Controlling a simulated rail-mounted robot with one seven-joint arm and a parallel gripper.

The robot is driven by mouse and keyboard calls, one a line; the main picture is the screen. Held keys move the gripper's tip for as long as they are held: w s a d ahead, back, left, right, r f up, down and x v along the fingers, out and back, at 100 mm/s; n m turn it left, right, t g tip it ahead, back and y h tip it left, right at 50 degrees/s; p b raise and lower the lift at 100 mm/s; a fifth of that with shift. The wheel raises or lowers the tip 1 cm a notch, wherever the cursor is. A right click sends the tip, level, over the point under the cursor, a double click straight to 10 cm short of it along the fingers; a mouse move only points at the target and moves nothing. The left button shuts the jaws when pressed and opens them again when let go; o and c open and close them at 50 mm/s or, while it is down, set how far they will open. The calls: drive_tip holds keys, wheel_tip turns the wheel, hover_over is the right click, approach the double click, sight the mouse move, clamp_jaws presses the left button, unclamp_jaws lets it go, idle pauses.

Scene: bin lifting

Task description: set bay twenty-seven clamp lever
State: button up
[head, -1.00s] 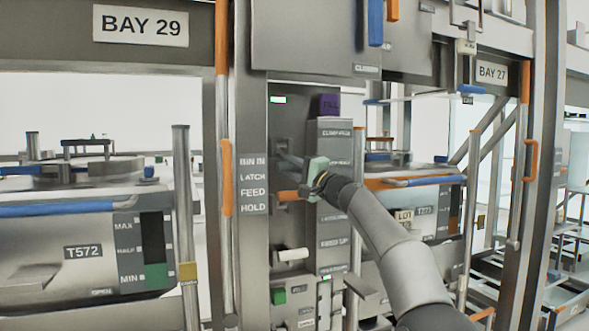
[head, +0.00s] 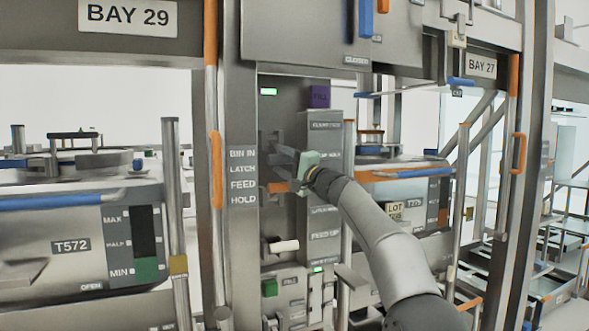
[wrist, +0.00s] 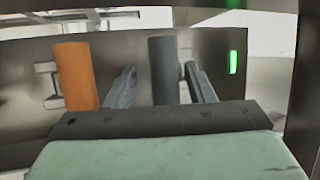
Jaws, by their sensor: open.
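A control panel (head: 285,95) stands on the column between the BAY 29 and BAY 27 signs. In the wrist view a dark grey upright lever (wrist: 163,72) stands between my two fingers, with gaps at its sides. An orange lever (wrist: 75,75) stands to the left, outside the fingers; it also shows in the head view (head: 277,187), low beside the gripper. My gripper (head: 281,168) is open at the panel face, its pale green body to the right. Its fingers also show in the wrist view (wrist: 161,82). I cannot read which lever is the clamp lever.
A green light (head: 268,91) glows at the panel's top. A white handle (head: 284,246) and a green button (head: 269,287) lie lower. A labelled ridge (head: 325,190) runs along the panel's right side. Bins flank the column, T572 (head: 70,246) on the left.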

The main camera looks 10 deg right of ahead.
drive_tip(key=b+v, duration=0.5)
drive_tip(key=v, duration=1.2)
drive_tip(key=s+a+f+n+g+h+p, duration=0.2)
drive_tip(key=s+a+f+g+p, duration=0.25)
drive_tip(key=a+p, duration=0.2)
drive_tip(key=s+a+f+n+g+h+p, duration=0.2)
drive_tip(key=s+a+f+g+p, duration=0.2)
drive_tip(key=s+a+p, duration=0.25)
drive_tip(key=s+d+f+n+g+h+p, duration=0.1)
drive_tip(key=s+p, duration=0.4)
drive_tip(key=s, duration=0.5)
drive_tip(key=s+d+f+n+g+h+p, duration=0.2)
drive_tip(key=s+d+f+g+h+p, duration=0.1)
drive_tip(key=s, duration=0.6)
drive_tip(key=s+d+f+n+g+h+p, duration=0.2)
drive_tip(key=s+f+h+p, duration=0.3)
drive_tip(key=s, duration=0.5)
drive_tip(key=shift+s+d+g+p, duration=0.35)
drive_tip(key=shift+d+g+p, duration=0.3)
drive_tip(key=shift+p, duration=0.45)
